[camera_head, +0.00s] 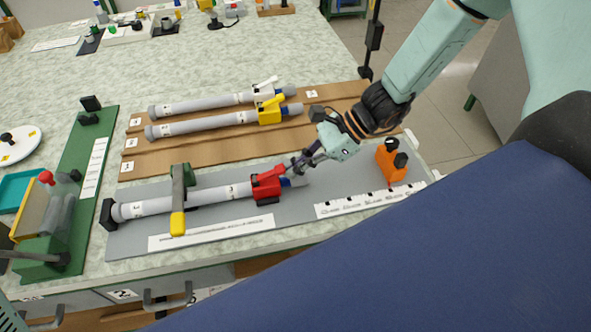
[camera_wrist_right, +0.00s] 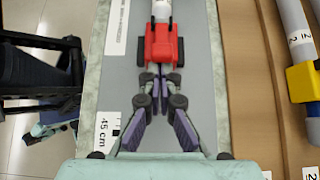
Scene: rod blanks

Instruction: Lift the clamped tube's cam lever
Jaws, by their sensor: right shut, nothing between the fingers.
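The clamped grey tube (camera_head: 215,195) lies in a fixture on the grey plate, held by a clamp with a yellow handle (camera_head: 178,222). A red cam-lever collar (camera_head: 267,184) sits near its right end; the lever appears to lie down along the collar. In the right wrist view the red collar (camera_wrist_right: 161,44) is straight ahead of the fingers. My right gripper (camera_head: 296,170) is shut and empty, its fingertips at the collar's right end. They also show in the wrist view (camera_wrist_right: 160,72); whether they touch the lever I cannot tell. My left gripper is out of view.
Two more tubes, with a white collar (camera_head: 264,93) and a yellow collar (camera_head: 270,111), lie on a brown board (camera_head: 150,161) behind. An orange block (camera_head: 391,162) stands to the right. A green fixture (camera_head: 93,185) is at the left.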

